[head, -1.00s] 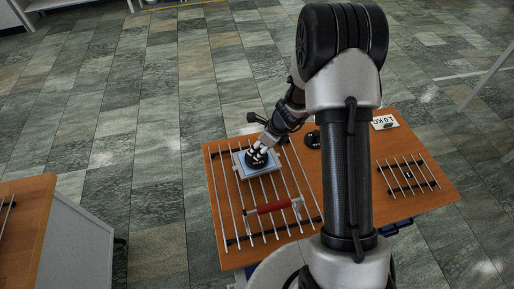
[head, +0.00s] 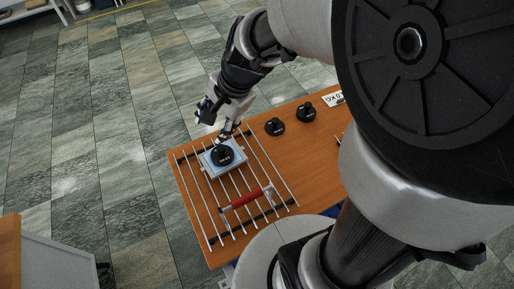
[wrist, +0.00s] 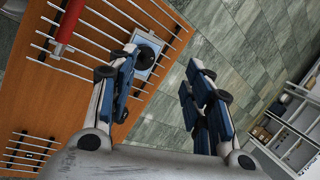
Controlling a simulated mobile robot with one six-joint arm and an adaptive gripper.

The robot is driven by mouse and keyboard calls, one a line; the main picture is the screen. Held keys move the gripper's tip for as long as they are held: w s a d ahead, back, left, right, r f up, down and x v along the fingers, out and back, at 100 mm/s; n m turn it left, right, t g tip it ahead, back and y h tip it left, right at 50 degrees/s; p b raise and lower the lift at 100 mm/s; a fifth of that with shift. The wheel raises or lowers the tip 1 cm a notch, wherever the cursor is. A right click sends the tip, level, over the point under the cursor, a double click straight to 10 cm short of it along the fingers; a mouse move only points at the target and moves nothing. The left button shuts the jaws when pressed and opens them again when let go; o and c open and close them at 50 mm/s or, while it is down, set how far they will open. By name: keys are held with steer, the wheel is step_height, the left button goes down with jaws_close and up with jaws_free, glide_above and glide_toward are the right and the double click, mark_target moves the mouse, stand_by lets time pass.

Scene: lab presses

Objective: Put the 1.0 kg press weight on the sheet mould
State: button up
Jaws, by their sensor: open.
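A black press weight (head: 221,155) sits upright on the pale blue sheet mould (head: 208,167), which lies on a wire rack. The print on its top is too small to read. The weight (wrist: 149,51) and the mould (wrist: 140,71) also show in the wrist view, partly behind one finger. My gripper (head: 217,122) is open and empty, just beyond the weight at the table's far edge and apart from it. In the wrist view its fingers (wrist: 160,64) are spread wide with nothing between them.
Two more black weights (head: 274,126) (head: 306,113) stand right of the rack, near a white 1.0 KG sign (head: 333,99). A red-handled bar (head: 246,198) lies across the front of the rack (head: 206,226). Open floor lies beyond the table (head: 188,192).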

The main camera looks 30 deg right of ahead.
steer(key=s+d+r+n+h, duration=0.1)
steer(key=s+r+n, duration=0.2)
steer(key=s+n, duration=0.3)
steer(key=s+d+r+n+t+h, duration=0.1)
steer(key=s+r+n+h, duration=0.1)
steer(key=s+r+n, duration=0.2)
steer(key=s+n, duration=0.3)
steer(key=s, duration=0.4)
steer(key=shift+s+d+r, duration=0.2)
steer(key=shift+d+r, duration=0.1)
steer(key=shift+d, duration=0.1)
